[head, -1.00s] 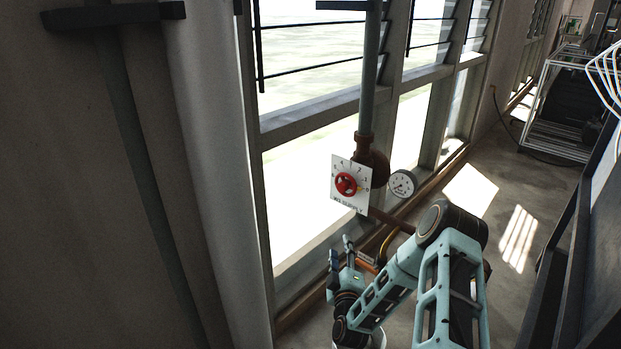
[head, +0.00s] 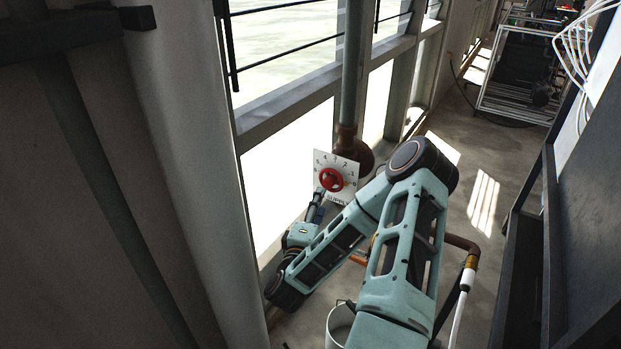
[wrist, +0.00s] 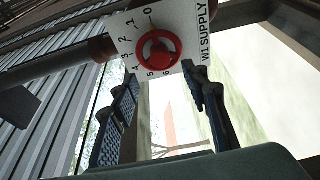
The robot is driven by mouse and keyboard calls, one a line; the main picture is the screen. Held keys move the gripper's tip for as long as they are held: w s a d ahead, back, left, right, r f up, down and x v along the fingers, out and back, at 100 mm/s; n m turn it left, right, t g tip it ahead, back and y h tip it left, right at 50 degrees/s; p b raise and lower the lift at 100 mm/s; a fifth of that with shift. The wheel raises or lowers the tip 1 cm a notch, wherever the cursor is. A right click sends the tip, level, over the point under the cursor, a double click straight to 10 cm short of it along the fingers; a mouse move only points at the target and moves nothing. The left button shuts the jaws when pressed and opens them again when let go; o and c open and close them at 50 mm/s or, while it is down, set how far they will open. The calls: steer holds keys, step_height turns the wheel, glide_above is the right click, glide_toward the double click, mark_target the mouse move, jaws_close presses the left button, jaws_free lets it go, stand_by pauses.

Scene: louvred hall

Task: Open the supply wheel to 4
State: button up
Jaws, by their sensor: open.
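The red supply wheel (head: 331,180) sits on a white square dial plate (head: 348,170) fixed to the pipework by the window. In the wrist view the wheel (wrist: 158,51) shows whole, with numbers from 0 to 6 around it and "W1 SUPPLY" printed along one side of the plate (wrist: 186,18). In the head view my gripper (head: 319,198) is close to the wheel's lower left; contact cannot be told.
A vertical pipe (head: 353,75) rises behind the plate, along the window frames (head: 290,101). A white bucket (head: 337,326) stands on the floor below my arm. A dark panel (head: 567,240) bounds the right side.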

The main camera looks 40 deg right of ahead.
mark_target(328, 185)
steer(key=x, duration=0.8)
steer(key=shift+w+d+r, duration=0.1)
steer(key=shift+d, duration=0.2)
steer(key=shift+w+d+r, duration=0.15)
steer(key=shift+w+d, duration=0.15)
steer(key=shift+d, duration=0.05)
steer(key=shift+w+d, duration=0.1)
steer(key=shift+d, duration=0.15)
steer(key=shift+d, duration=0.15)
steer(key=shift+c, duration=0.4)
